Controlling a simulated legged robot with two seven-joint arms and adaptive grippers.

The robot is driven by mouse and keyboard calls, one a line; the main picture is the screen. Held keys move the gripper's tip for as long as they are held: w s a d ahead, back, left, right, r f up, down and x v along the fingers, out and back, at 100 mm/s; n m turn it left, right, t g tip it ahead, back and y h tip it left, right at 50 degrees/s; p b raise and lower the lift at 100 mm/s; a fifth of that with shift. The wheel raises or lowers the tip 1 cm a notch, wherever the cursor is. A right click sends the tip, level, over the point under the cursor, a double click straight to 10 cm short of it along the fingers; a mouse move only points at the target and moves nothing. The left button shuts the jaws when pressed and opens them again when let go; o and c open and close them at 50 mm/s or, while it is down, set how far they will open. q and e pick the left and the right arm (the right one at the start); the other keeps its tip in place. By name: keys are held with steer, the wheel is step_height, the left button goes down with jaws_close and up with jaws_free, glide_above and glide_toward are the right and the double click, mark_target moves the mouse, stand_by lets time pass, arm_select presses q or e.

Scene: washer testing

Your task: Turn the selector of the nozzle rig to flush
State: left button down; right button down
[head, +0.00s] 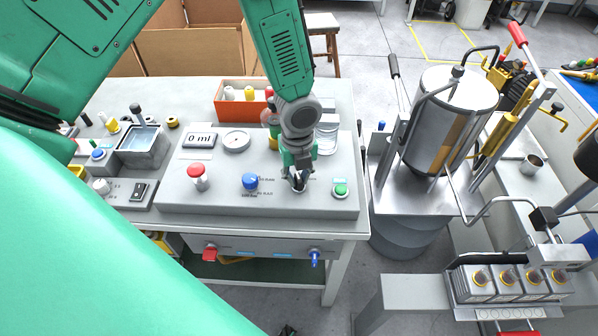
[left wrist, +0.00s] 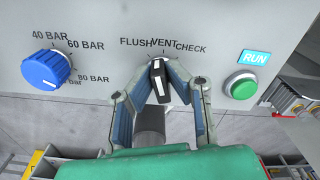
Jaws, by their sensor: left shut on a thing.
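The selector (left wrist: 160,84) is a dark knob with a white pointer line, on the grey panel under the labels FLUSH, VENT and CHECK. In the left wrist view its pointer is close to upright, near VENT and tilted slightly left. My left gripper (left wrist: 160,78) is shut on the selector, a finger on each side. In the head view the left gripper (head: 297,180) comes down onto the panel of the nozzle rig (head: 225,200) and hides most of the selector. My right gripper is not in view.
A blue pressure knob (left wrist: 46,69) is left of the selector; a green RUN button (left wrist: 241,86) is right of it. A red button (head: 196,171), a gauge (head: 236,140) and a 0 ml display (head: 199,140) share the panel. A steel tank (head: 450,115) stands right.

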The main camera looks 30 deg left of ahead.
mark_target(298, 176)
arm_select(q)
steer(key=n+p, duration=0.1)
steer(key=n, duration=0.4)
steer(key=shift+p, duration=0.35)
stand_by(0.4)
steer(key=c, duration=1.6)
jaws_free()
steer(key=shift+r, duration=0.1)
steer(key=shift+r, duration=0.3)
step_height(298, 176, up, 11)
steer(key=shift+r, duration=0.1)
